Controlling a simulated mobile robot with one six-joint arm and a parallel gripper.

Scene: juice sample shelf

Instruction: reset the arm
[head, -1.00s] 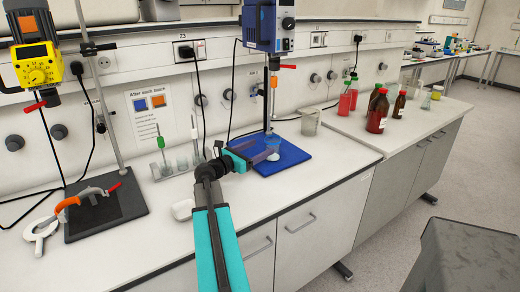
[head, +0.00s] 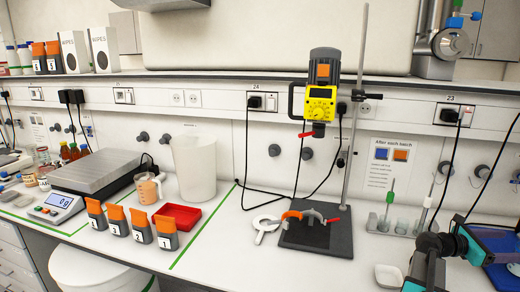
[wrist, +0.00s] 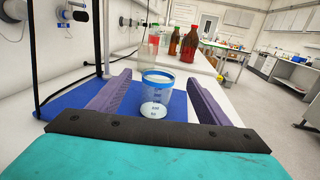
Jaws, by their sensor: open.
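My gripper (wrist: 159,80) is open in the wrist view, with its two purple fingers spread apart. A clear beaker with a blue band (wrist: 157,92) stands on a blue base plate (wrist: 180,106), ahead of my gripper and in line with the gap between the fingers. No finger visibly touches it. In the head view my gripper (head: 492,240) is at the right edge, over the bench, with its fingertips cut off by the frame. The beaker is not in the head view.
A yellow stirrer (head: 321,100) hangs on a stand with a dark base (head: 330,240). A white dish (head: 388,275) lies near my arm. A scale (head: 52,205), red tray (head: 165,220) and several orange-lidded containers stand left. Bottles (wrist: 188,43) stand beyond the beaker.

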